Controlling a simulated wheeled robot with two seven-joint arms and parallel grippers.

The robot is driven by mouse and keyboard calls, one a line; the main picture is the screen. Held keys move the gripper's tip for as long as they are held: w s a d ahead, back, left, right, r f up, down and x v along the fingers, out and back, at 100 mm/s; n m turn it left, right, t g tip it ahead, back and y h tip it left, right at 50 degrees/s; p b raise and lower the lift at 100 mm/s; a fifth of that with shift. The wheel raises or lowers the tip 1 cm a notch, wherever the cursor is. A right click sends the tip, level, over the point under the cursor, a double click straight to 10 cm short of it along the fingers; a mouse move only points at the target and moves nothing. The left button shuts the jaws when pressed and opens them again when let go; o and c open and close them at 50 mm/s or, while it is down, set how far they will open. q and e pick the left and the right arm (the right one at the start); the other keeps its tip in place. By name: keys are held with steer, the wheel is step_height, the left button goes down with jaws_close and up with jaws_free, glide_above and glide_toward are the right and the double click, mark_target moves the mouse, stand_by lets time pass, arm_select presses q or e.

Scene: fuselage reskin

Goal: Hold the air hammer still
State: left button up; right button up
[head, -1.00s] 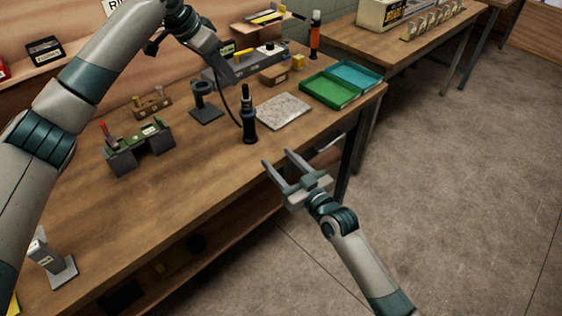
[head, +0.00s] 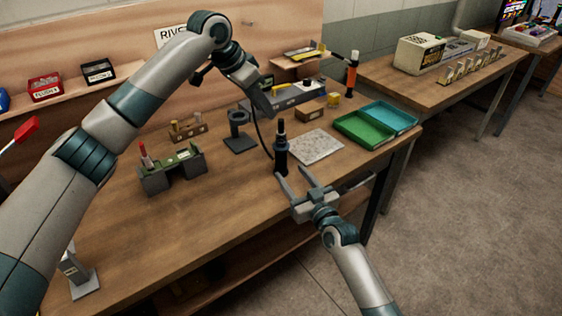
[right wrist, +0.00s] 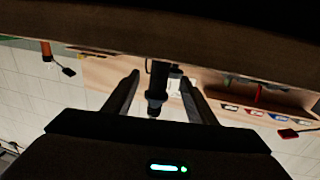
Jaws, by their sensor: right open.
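The air hammer, seemingly the dark upright tool (head: 281,152) with a hose, stands on the workbench (head: 225,205) near its front edge. My right gripper (head: 291,172) is open and empty just in front of it, fingers pointing at its lower part. In the right wrist view the dark tool (right wrist: 156,88) shows between the two open fingers (right wrist: 158,85); I see no contact. My left gripper (head: 264,104) hangs above the bench behind the tool, near the hose. Its fingers are not clear, so its opening cannot be told.
A speckled flat plate (head: 316,146) lies right of the tool, with a green tray (head: 362,128) and a teal tray (head: 391,116) beyond. A dark round stand (head: 238,138) and a green fixture (head: 172,170) are to the left. Floor at right is clear.

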mark_target(284, 165)
steer(key=x, duration=0.8)
steer(key=shift+c, duration=0.2)
jaws_close()
arm_select(q)
steer(key=shift+c, duration=0.7)
steer(key=d+m+y, duration=0.1)
steer(key=m, duration=0.7)
steer(key=d+r+m+y, duration=0.1)
steer(key=d+m+y, duration=0.1)
steer(key=m, duration=0.6)
steer(key=d+m+y, duration=0.2)
steer(key=m, duration=0.6)
steer(key=shift+s+d+r+t, duration=0.15)
steer(key=shift+s+r+t, duration=0.1)
steer(key=shift+s+t, duration=0.1)
